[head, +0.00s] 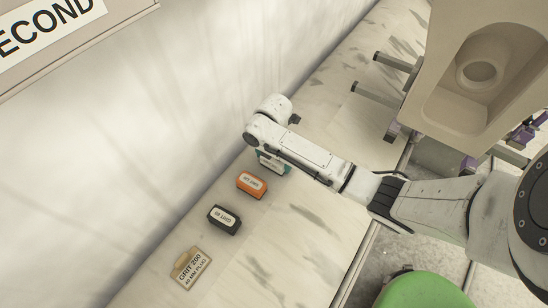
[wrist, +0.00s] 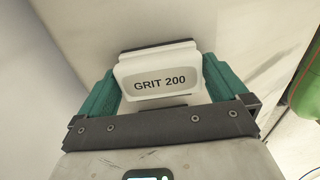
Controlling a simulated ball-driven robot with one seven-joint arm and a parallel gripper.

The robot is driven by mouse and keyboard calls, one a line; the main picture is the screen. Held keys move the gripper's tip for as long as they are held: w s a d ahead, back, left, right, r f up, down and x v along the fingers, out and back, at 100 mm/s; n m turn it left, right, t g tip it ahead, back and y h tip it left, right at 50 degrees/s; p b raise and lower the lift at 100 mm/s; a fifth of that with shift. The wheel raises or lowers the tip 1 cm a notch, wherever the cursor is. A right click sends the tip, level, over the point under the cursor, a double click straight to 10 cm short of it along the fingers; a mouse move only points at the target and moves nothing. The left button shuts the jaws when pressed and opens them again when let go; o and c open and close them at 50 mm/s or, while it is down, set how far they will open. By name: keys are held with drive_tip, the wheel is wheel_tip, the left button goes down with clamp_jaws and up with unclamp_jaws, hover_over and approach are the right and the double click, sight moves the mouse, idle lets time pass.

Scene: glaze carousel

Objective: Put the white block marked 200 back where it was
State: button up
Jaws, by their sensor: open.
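The white block marked GRIT 200 (wrist: 160,84) is in the wrist view, its label facing the camera and a dark strip along its far edge. My gripper (wrist: 160,75) is open, with one teal finger on each side of the block. I cannot tell whether either finger touches it. In the head view my gripper (head: 271,163) is low over the marble ledge at the far end of a row of blocks, and the wrist mostly hides the white block there. A tan card reading GRIT 200 (head: 190,268) lies at the near end of the row.
An orange block (head: 252,184) and a black block (head: 225,219) stand on the marble ledge (head: 290,235) between my gripper and the card. A pale wall (head: 200,90) runs behind. A beige basin-like fixture (head: 480,75) is at upper right, a green round thing (head: 425,290) at bottom.

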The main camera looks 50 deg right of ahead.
wheel_tip(320, 180, up, 12)
drive_tip(key=p, duration=0.4)
drive_tip(key=s+a+m+t+y, duration=0.15)
drive_tip(key=a+m, duration=0.65)
drive_tip(key=a, duration=0.9)
drive_tip(key=s+d+f+m+h, duration=0.1)
drive_tip(key=s+d+m, duration=0.1)
drive_tip(key=s+m, duration=0.3)
drive_tip(key=s+d+f+m, duration=0.1)
drive_tip(key=s+m, duration=0.4)
drive_tip(key=s, duration=0.8)
drive_tip(key=shift+s+d+m+h, duration=0.3)
drive_tip(key=shift+d+m+h, duration=0.1)
drive_tip(key=shift+d, duration=0.25)
drive_tip(key=shift+g, duration=0.25)
drive_tip(key=shift+c, duration=0.3)
